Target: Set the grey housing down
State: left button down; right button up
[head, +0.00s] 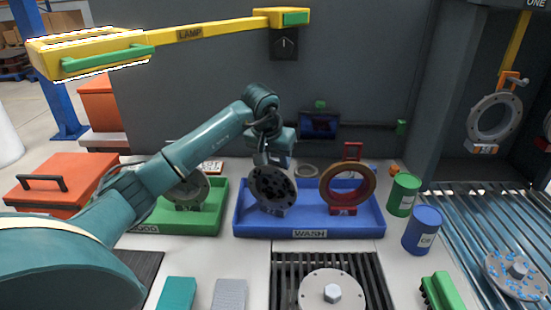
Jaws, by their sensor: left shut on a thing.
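A round dark grey housing (272,188) with holes in its face is upright over the left part of the blue WASH tray (310,223). My left gripper (276,160) comes down from above and is shut on the housing's upper edge, its fingers partly hidden. A small stand shows at the housing's lower edge; I cannot tell whether the two touch. My right gripper is not in view.
A red-brown ring (325,187) stands in the tray's right part. A green tray (215,215) holds a grey ring. Green (403,195) and blue (422,231) cans stand at right. A yellow lamp arm (215,30) crosses above.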

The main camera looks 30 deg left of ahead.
pick_arm(q)
jog(key=shift+r, duration=0.1)
jog(key=c, duration=0.8)
grip_release()
jog(key=shift+f, duration=0.2)
jog(key=shift+c, duration=0.2)
jog(key=shift+r, duration=0.2)
jog(key=v, duration=1.2)
jog(key=shift+d+f, duration=0.1)
